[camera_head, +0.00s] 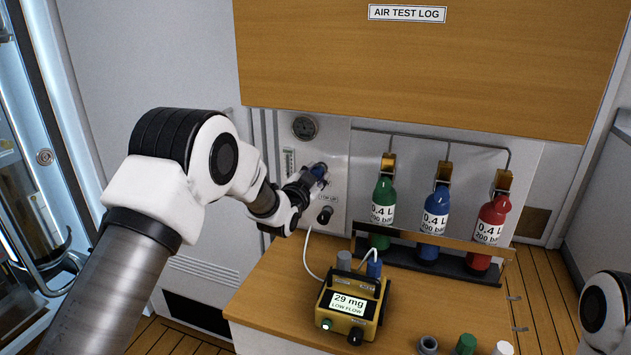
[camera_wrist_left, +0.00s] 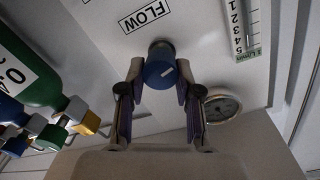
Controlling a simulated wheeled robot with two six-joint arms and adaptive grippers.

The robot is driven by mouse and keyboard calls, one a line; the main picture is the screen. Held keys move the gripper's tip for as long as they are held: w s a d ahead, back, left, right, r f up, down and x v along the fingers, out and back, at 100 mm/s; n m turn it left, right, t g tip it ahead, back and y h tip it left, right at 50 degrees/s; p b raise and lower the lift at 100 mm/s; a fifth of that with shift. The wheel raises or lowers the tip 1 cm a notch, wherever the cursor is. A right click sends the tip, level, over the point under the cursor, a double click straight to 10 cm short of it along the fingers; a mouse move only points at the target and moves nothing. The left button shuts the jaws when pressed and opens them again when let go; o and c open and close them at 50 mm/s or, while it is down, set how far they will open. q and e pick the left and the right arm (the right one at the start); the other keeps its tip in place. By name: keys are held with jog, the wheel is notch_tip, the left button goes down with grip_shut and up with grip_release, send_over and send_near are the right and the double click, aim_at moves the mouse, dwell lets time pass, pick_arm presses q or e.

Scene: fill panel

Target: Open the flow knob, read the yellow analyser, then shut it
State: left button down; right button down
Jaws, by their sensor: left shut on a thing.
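The blue flow knob (camera_head: 319,170) sits on the pale panel (camera_head: 338,150). My left gripper (camera_head: 308,180) reaches it from the left and is shut on it. My right gripper is out of view.
A round gauge (camera_head: 304,127) and a black knob (camera_head: 325,214) flank the flow knob on the panel. Green (camera_head: 383,190), blue (camera_head: 435,200) and red (camera_head: 492,210) bottles stand right in a rack. A white hose runs to the analyser. Small caps lie at the bench front.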

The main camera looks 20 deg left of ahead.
pick_arm(q)
jog(key=m+b, duration=0.2)
jog(key=m, duration=0.3)
jog(key=shift+d+f+b, duration=0.1)
jog(key=shift+f+b, duration=0.15)
jog(key=shift+b, duration=0.15)
jog(key=m+b, duration=0.2)
jog(key=m, duration=0.3)
jog(key=shift+y, duration=0.3)
jog(key=m+b, duration=0.1)
jog(key=m, duration=0.4)
jog(key=shift+m+y+b, duration=0.3)
jog(key=shift+b, duration=0.1)
jog(key=m, duration=0.4)
jog(key=shift+m+b, duration=0.3)
jog(key=shift+r, duration=0.1)
jog(key=c, duration=0.9)
grip_release()
jog(key=shift+w, duration=0.1)
jog(key=shift+o, duration=0.6)
jog(key=shift+f, duration=0.2)
